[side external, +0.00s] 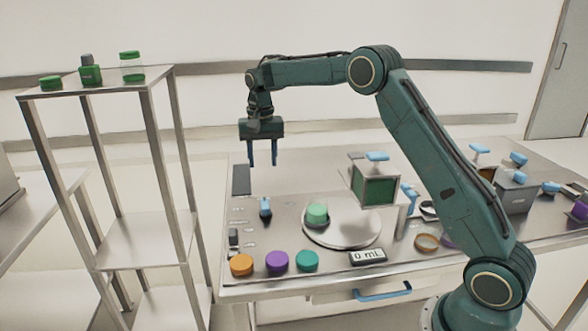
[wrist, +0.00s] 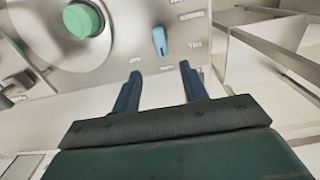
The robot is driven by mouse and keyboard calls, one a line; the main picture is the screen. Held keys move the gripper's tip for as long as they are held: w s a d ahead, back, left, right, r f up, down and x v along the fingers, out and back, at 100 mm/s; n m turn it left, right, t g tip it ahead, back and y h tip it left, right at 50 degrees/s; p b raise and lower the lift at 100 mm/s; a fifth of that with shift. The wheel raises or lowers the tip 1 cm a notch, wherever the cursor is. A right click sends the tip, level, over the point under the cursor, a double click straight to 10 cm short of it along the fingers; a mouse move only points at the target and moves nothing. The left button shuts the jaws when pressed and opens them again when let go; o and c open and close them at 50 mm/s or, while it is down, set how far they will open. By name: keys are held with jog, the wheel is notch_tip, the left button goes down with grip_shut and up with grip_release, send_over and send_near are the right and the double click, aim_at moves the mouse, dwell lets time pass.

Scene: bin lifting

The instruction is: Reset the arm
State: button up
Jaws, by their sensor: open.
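My gripper (side external: 262,164) hangs pointing down above the back left part of the steel table, well above its surface. Its two blue fingers are apart with nothing between them. In the wrist view the fingers of my gripper (wrist: 160,82) also stand apart and empty. My arm rises from its base at the lower right, bends at the elbow and reaches left to the gripper.
The table (side external: 290,178) holds a round plate (side external: 345,236) with a green object (side external: 317,213), a green-sided bin (side external: 375,188), orange (side external: 241,264), purple (side external: 277,261) and teal (side external: 307,261) round pieces, and a display (side external: 368,257) reading "0 mL". A shelf rack (side external: 147,235) stands left.

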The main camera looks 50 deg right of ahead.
jog(key=shift+r, duration=0.1)
jog(key=s+a+r+n+t, duration=0.1)
jog(key=s+a+r+n, duration=0.15)
jog(key=s+r, duration=0.5)
jog(key=s+a+r+n+t, duration=0.2)
jog(key=s+a+r, duration=0.3)
jog(key=s, duration=0.4)
jog(key=s+a+f+n+t, duration=0.1)
jog(key=s+f+n, duration=0.1)
jog(key=s, duration=0.9)
jog(key=s+a+f+n+t, duration=0.1)
jog(key=s+a+n, duration=0.1)
jog(key=s, duration=0.9)
jog(key=shift+f+t, duration=0.3)
jog(key=shift+f, duration=0.1)
